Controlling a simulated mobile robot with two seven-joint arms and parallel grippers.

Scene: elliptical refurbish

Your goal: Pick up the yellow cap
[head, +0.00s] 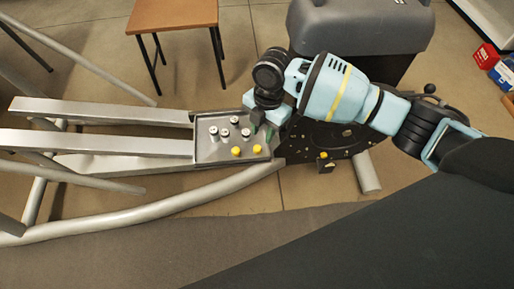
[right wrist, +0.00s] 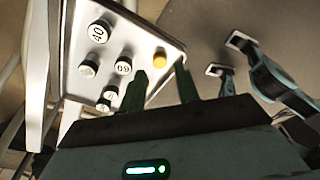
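Two yellow caps sit on a grey metal tray (head: 203,153) in the head view, the left one (head: 236,151) and the right one (head: 257,149), near its front right edge. In the right wrist view one yellow cap (right wrist: 160,59) shows just beyond and between the fingertips. A second yellow cap (right wrist: 149,90) is partly hidden behind the left finger. My right gripper (right wrist: 162,73) is open, with dark green fingers apart and nothing between them. In the head view my right gripper (head: 262,130) is over the tray's right edge. My left gripper is not in view.
Several black-and-white numbered weights (right wrist: 99,32) stand on the tray near the caps. Another yellow piece (head: 323,155) is on the dark machine part to the right. A grey bin (head: 360,28) and a wooden stool (head: 172,15) stand behind. Long metal rails (head: 100,143) run left.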

